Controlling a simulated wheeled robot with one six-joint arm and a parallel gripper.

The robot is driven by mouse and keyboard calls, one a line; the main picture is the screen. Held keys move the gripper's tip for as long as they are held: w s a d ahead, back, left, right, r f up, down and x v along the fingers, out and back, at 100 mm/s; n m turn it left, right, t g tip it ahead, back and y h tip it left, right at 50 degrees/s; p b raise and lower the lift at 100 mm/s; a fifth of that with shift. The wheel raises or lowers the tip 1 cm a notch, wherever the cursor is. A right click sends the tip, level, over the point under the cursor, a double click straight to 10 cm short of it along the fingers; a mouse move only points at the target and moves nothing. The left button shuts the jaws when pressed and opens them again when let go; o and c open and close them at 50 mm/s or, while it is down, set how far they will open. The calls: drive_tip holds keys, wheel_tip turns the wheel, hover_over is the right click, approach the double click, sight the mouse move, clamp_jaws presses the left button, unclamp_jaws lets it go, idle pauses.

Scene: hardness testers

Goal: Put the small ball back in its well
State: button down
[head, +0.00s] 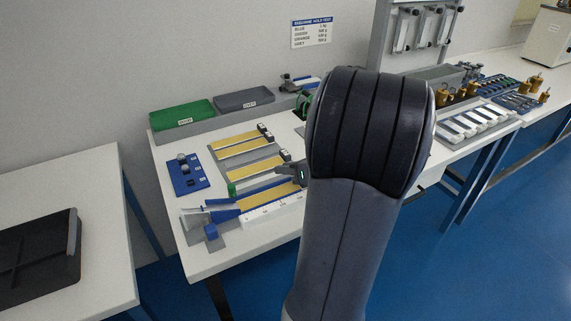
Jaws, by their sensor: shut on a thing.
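The blue plate (187,184) lies flat on the left part of the white table. Grey balls (192,162) sit in its upper part, and small white labels run along its right side. The lower wells are too small to read clearly. My arm hides the middle of the table.
Yellow tracks (238,140) with end blocks lie right of the plate. A blue ramp device (211,230) stands at the front left. Green (182,115) and grey (243,99) trays stand at the back. Bare tabletop lies around the blue plate.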

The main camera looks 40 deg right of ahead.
drive_tip(key=shift+a+f, duration=0.1)
drive_tip(key=shift+f+b, duration=2.9)
drive_tip(key=shift+f, duration=0.25)
drive_tip(key=shift+p, duration=0.5)
drive_tip(key=c, duration=1.2)
unclamp_jaws()
drive_tip(key=shift+c, duration=0.2)
drive_tip(key=p+v, duration=0.1)
drive_tip(key=v, duration=1)
drive_tip(key=shift+p, duration=0.4)
drive_tip(key=shift+w+f, duration=0.1)
